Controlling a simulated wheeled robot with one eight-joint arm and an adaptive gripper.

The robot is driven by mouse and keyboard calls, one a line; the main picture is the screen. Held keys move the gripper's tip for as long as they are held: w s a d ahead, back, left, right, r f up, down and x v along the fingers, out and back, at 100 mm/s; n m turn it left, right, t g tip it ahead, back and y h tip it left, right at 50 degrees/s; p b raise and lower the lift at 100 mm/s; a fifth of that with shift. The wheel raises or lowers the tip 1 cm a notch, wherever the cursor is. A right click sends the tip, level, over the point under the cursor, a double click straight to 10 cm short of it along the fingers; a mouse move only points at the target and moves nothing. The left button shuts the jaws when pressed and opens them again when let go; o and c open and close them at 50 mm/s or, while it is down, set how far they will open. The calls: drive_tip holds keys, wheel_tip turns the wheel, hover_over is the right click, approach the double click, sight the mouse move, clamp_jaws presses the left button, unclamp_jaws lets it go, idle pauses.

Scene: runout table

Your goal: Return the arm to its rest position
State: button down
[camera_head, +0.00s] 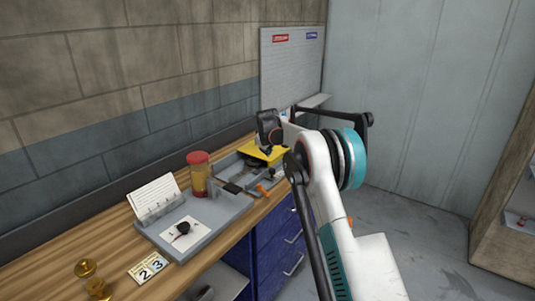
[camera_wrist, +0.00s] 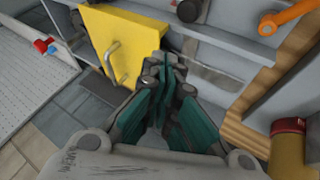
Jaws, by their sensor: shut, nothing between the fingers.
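My gripper (camera_wrist: 165,65) shows in the wrist view with its dark fingers together and nothing between them. It is over the grey tray, and its tips overlap the right edge of a yellow plate with a handle (camera_wrist: 107,40); I cannot tell whether they touch. In the head view my white arm with a teal ring reaches out over the far part of the bench. The yellow plate (camera_head: 262,152) lies there under my wrist, and my fingertips are hard to make out.
A jar with a red lid (camera_head: 198,173) stands beside the grey tray (camera_head: 222,218). An orange-handled tool (camera_head: 262,191) lies near the bench edge. A card rack (camera_head: 157,200) and number cards (camera_head: 147,267) are nearer. A pale board (camera_head: 290,75) stands behind. Open floor lies right.

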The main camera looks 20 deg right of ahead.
drive_tip(key=s+a+r+m, duration=0.1)
drive_tip(key=s+a+r, duration=0.1)
drive_tip(key=s+r, duration=0.45)
drive_tip(key=s+a+r, duration=0.3)
drive_tip(key=s+r, duration=0.3)
drive_tip(key=s, duration=0.1)
drive_tip(key=s+a+r+m+y+b, duration=0.1)
drive_tip(key=s+a+r, duration=0.15)
drive_tip(key=s, duration=0.65)
drive_tip(key=s+a+r+m+b, duration=0.1)
drive_tip(key=s+r, duration=0.2)
drive_tip(key=s, duration=0.6)
drive_tip(key=s+a+f+m, duration=0.1)
drive_tip(key=s+f, duration=0.3)
drive_tip(key=s, duration=0.6)
drive_tip(key=s+a+f+m, duration=0.1)
drive_tip(key=s+f, duration=0.3)
drive_tip(key=s, duration=0.7)
drive_tip(key=s+a+f+m+y+b, duration=0.1)
drive_tip(key=s+f, duration=0.3)
drive_tip(key=s, duration=0.6)
drive_tip(key=shift+s+a, duration=0.3)
drive_tip(key=shift+a, duration=0.45)
